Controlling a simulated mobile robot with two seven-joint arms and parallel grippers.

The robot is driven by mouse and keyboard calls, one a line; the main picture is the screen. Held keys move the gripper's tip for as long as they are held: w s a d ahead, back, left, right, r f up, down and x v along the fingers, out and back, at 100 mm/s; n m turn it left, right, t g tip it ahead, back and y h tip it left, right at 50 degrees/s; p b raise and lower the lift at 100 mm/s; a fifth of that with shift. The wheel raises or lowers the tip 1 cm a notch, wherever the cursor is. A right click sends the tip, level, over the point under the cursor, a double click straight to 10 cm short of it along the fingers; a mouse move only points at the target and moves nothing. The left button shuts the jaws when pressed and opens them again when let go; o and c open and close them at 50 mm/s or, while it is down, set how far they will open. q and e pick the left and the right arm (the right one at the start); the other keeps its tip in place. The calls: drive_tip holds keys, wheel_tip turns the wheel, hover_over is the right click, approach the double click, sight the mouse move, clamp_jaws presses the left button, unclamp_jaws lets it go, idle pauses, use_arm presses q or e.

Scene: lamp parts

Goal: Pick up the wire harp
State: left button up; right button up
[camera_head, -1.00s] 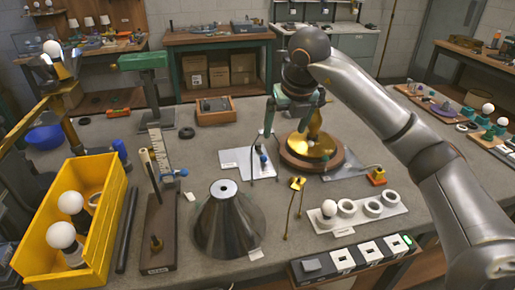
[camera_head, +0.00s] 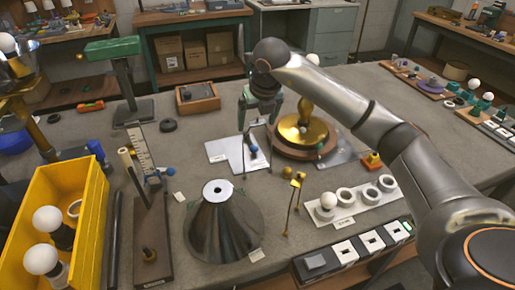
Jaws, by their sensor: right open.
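The wire harp (camera_head: 244,158) is a thin dark wire with two legs, standing upright at a white plate (camera_head: 222,148) in the middle of the table. My right gripper (camera_head: 257,125) points down over the harp's top, with its fingers spread and nothing seen held between them. The fingertips are close to the upper wire; I cannot tell whether they touch it. The harp's top is partly hidden by the gripper. My left gripper is not in view.
A brass lamp base on a wooden disc (camera_head: 325,143) stands close right of the gripper. A dark cone shade (camera_head: 222,225) and a brass two-legged piece (camera_head: 298,180) stand nearer. A yellow bin (camera_head: 92,215) with bulbs is at left.

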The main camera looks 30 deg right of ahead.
drive_tip(key=x, duration=0.5)
drive_tip(key=shift+d+p, duration=0.2)
drive_tip(key=shift+p, duration=0.2)
drive_tip(key=shift+r, duration=0.1)
clamp_jaws()
idle(0.4)
